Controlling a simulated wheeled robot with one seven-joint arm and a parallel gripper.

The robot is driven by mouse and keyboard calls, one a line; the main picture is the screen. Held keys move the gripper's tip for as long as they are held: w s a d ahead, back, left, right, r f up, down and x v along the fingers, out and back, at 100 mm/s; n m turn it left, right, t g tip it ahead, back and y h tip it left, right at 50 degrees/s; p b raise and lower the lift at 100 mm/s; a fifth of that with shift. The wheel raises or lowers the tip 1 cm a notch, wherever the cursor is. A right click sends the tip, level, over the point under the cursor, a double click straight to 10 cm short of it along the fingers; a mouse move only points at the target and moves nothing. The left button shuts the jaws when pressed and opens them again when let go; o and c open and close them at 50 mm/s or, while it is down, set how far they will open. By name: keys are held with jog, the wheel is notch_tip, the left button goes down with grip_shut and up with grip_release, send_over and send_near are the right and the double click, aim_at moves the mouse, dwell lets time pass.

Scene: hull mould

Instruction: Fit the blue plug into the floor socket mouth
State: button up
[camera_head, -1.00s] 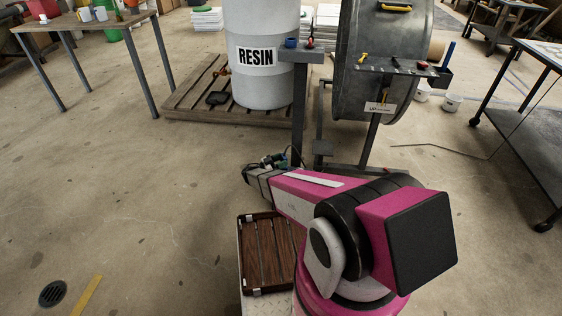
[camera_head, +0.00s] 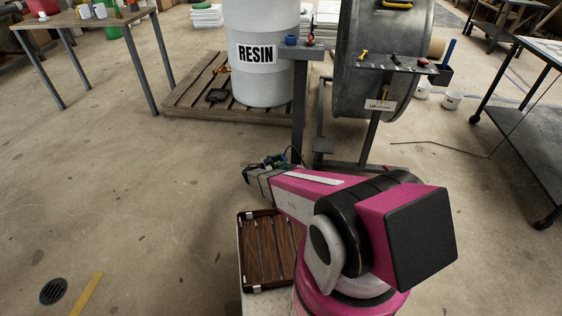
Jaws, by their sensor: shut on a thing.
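My gripper (camera_head: 254,179) is small at the far end of my pink arm, low over the floor near the middle of the view. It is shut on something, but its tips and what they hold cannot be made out. A round dark grate (camera_head: 54,291) is set in the floor at the lower left, well apart from my gripper. I cannot tell whether it is the socket mouth. A small blue piece (camera_head: 291,41) sits on the grey post's top. I cannot tell whether it is the plug.
A resin barrel (camera_head: 262,85) stands on a wooden pallet (camera_head: 190,100) at the back. A large metal drum (camera_head: 375,95) stands right of the post (camera_head: 299,105). Tables stand at left (camera_head: 85,22) and right (camera_head: 520,120). The floor at left is mostly clear.

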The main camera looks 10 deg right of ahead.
jog(key=shift+f, duration=0.3)
jog(key=o, duration=1)
jog(key=v, duration=1.1)
